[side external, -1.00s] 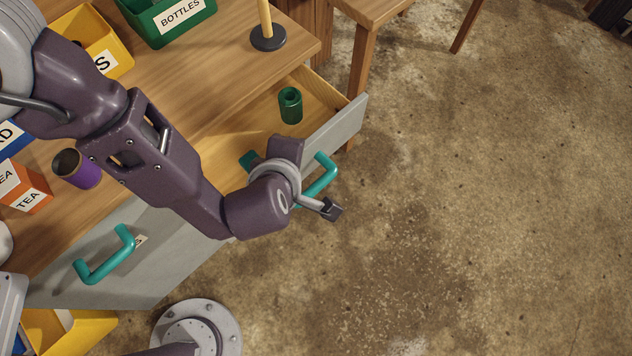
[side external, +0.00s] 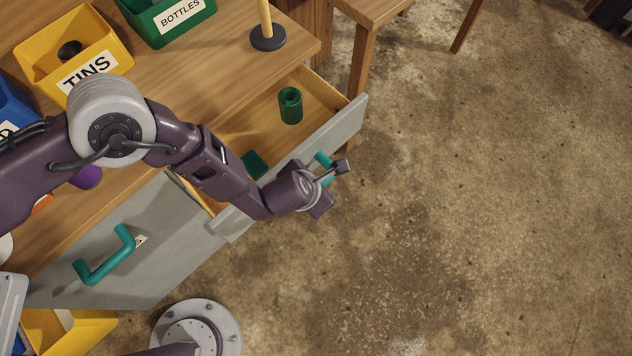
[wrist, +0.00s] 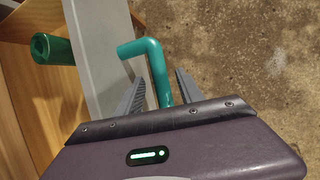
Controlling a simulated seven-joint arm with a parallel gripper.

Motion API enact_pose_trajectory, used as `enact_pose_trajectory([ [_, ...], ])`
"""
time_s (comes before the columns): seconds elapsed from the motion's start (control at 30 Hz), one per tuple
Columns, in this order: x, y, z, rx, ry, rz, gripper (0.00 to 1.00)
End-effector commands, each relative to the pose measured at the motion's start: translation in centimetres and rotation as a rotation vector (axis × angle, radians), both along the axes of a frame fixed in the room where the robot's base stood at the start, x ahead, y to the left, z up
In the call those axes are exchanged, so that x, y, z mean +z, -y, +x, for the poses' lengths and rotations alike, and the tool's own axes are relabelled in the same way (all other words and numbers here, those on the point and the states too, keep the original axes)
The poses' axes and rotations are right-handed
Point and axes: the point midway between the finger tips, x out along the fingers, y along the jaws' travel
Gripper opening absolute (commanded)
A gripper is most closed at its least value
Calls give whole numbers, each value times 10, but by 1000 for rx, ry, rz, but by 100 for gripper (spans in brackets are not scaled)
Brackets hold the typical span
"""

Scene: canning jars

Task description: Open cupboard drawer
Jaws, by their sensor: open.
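The cupboard's right drawer (side external: 345,128) has a grey front and stands pulled out, with its wooden inside showing. It also shows in the wrist view (wrist: 100,60). Its teal bar handle (side external: 323,159) is partly hidden by my gripper (side external: 328,180) in the side view. In the wrist view, my gripper (wrist: 160,78) is open, with one finger on each side of the handle (wrist: 155,62). I cannot tell whether either finger touches it. A second grey front (side external: 165,235) with a teal handle (side external: 105,258) is at the left.
A green can (side external: 290,106) stands in the open drawer, with another green thing (side external: 254,163) nearer my arm. A yellow TINS bin (side external: 88,50), a green BOTTLES bin (side external: 170,20) and a post on a dark base (side external: 268,38) stand on top.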

Motion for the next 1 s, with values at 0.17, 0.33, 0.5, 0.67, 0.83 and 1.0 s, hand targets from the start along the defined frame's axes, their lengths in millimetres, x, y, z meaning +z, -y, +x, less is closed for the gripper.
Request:
enact_pose_trajectory([
  [0.17, -7, 1, 3, 0, 1, 1, 44],
  [0.33, -6, 1, 3, 0, 1, 1, 38],
  [0.5, -6, 1, 3, -1, 1, 1, 5],
  [0.67, -6, 1, 3, -1, 1, 1, 0],
  [0.83, -6, 1, 3, -1, 1, 1, 0],
  [1.0, -6, 1, 3, -1, 1, 1, 0],
])
